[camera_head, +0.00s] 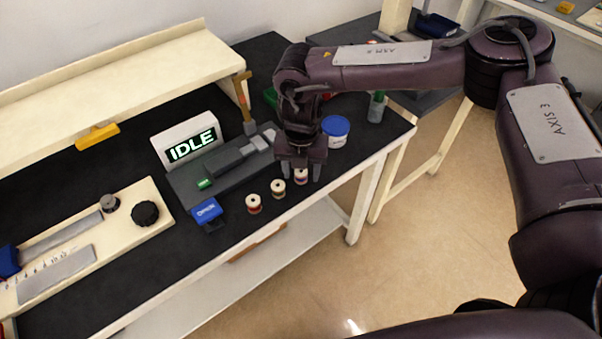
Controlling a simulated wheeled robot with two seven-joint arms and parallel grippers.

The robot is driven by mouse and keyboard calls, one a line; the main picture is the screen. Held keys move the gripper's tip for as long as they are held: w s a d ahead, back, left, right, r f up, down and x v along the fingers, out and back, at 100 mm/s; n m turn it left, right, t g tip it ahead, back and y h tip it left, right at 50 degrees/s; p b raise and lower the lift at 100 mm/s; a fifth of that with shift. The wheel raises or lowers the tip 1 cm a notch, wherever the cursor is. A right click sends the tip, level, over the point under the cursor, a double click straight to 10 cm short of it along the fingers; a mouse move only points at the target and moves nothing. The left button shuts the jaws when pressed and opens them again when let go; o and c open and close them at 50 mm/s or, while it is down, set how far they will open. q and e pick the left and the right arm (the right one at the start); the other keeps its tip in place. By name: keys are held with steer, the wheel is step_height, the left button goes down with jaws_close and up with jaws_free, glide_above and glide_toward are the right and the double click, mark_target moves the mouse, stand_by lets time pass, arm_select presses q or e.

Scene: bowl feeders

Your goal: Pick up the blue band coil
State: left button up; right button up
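Three small cream coils stand in a row near the front edge of the black table. The right-hand one, the blue band coil (301,177), shows a dark bluish band, partly hidden by my gripper. The middle coil (278,188) has a brownish band and the left one (254,204) a reddish band. My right gripper (300,178) points down over the blue band coil. Its two fingers are spread, one on each side of the coil, with gaps visible. My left gripper is out of view.
A grey device (190,183) with a white IDLE display (190,141) lies behind the coils. A blue-labelled item (207,211) sits to their left. A blue-lidded tub (336,128) and a green-topped container (376,106) stand to the right. The table's front edge is close.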

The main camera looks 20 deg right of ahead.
steer(key=c, duration=0.9)
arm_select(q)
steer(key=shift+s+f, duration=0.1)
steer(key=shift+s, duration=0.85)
arm_select(e)
steer(key=shift+r, duration=0.1)
